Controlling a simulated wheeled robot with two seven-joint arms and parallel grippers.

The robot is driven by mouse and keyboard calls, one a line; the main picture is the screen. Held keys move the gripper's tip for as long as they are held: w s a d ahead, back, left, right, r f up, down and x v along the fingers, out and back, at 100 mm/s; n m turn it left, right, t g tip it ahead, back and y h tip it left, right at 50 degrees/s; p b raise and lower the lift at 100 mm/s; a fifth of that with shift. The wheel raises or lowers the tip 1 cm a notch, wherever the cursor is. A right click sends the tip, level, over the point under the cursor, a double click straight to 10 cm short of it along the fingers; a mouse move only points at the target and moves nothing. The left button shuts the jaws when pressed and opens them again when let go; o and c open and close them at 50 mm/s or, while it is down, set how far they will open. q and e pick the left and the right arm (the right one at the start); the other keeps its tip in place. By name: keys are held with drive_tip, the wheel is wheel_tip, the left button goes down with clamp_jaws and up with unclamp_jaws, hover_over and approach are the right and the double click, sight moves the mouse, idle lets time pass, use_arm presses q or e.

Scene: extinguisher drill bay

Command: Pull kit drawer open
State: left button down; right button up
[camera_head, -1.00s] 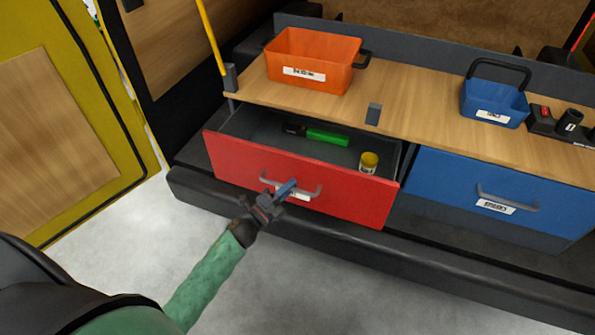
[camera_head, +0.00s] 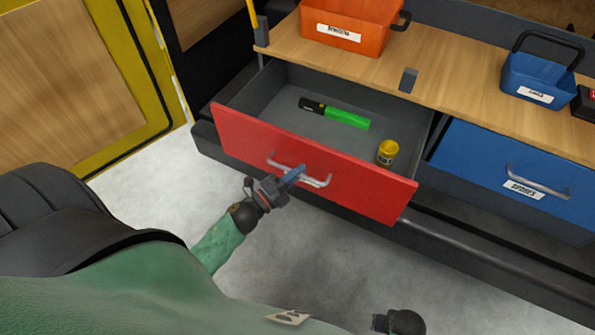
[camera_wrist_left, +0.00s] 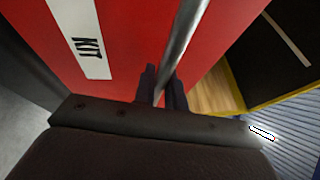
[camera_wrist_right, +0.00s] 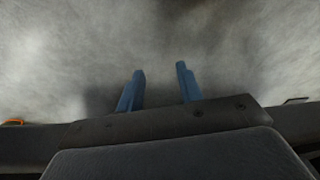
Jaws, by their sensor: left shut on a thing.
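The red kit drawer (camera_head: 340,172) stands well out from under the wooden counter, with its inside showing. Its silver handle (camera_head: 318,182) runs along the front panel. My left gripper (camera_head: 298,172) is shut on this handle. In the left wrist view the fingers (camera_wrist_left: 163,85) sit on both sides of the handle bar (camera_wrist_left: 184,38), beside a white label reading KIT (camera_wrist_left: 84,45). My right gripper (camera_wrist_right: 160,88) is open and empty in its wrist view, with pale floor behind it.
The drawer holds a green and black flashlight-like item (camera_head: 338,114) and a yellow jar (camera_head: 388,151). An orange bin (camera_head: 345,28) and a blue basket (camera_head: 538,80) stand on the counter (camera_head: 455,90). A closed blue drawer (camera_head: 500,165) is at the right. Pale floor (camera_head: 150,185) is clear at the left.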

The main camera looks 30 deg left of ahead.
use_arm(q)
drive_tip(key=c, duration=1.5)
unclamp_jaws()
use_arm(e)
drive_tip(key=shift+f, duration=0.1)
use_arm(q)
drive_tip(key=shift+o, duration=0.2)
